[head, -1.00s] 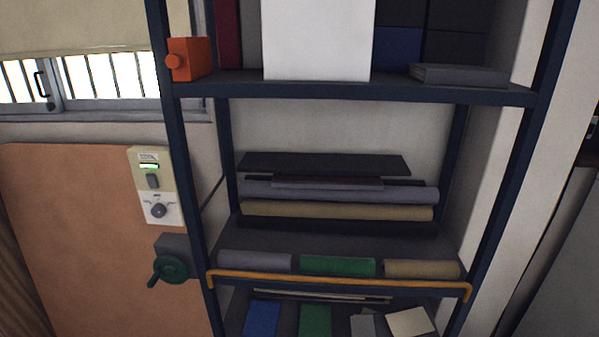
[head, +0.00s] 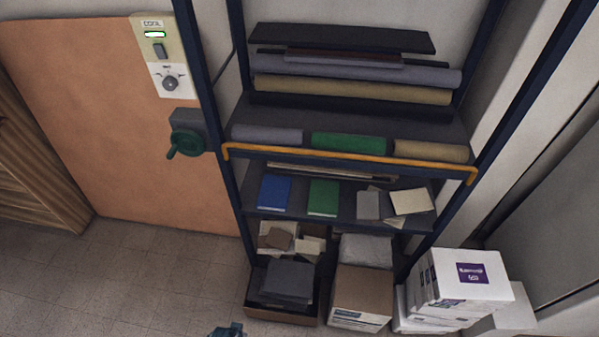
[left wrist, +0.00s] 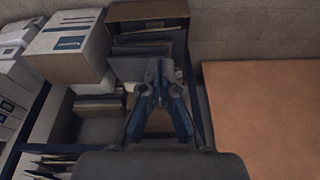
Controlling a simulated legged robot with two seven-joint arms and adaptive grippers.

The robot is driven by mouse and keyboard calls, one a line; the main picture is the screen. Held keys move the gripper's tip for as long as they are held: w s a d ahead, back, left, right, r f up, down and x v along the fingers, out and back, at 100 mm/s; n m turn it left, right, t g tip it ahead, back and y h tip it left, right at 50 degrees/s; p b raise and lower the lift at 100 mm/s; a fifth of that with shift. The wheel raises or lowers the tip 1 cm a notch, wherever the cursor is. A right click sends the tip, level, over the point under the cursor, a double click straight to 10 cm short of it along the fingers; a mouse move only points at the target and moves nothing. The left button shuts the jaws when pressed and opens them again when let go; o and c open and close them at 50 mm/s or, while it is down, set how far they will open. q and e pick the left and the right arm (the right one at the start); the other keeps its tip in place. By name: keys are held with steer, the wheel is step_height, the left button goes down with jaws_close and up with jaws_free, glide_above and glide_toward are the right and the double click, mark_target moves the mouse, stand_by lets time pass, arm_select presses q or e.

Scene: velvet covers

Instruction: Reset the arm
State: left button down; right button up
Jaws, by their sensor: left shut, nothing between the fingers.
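My left gripper (left wrist: 160,75) shows in the left wrist view with its blue fingers brought together and nothing between them. A small blue part of it (head: 228,331) shows at the bottom edge of the head view, in front of the shelf rack and above the floor. My right gripper is in neither view. The dark blue shelf rack (head: 350,155) stands ahead, with rolls and folded fabric on it.
An open box of dark pieces (head: 285,310), a cardboard box (head: 362,292) and white boxes (head: 460,280) stand at the rack's foot. An orange panel (head: 120,130) with a green crank (head: 186,144) is at the left. The floor (head: 130,275) at lower left is clear.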

arm_select(q)
steer(key=s+f+g, duration=0.1)
steer(key=s+f, duration=0.2)
steer(key=f, duration=0.6)
steer(key=s+f, duration=0.4)
steer(key=f, duration=0.6)
steer(key=s+a+f, duration=0.3)
steer(key=s+f, duration=0.7)
steer(key=s, duration=0.4)
steer(key=shift+a+g, duration=0.25)
steer(key=shift+g, duration=0.15)
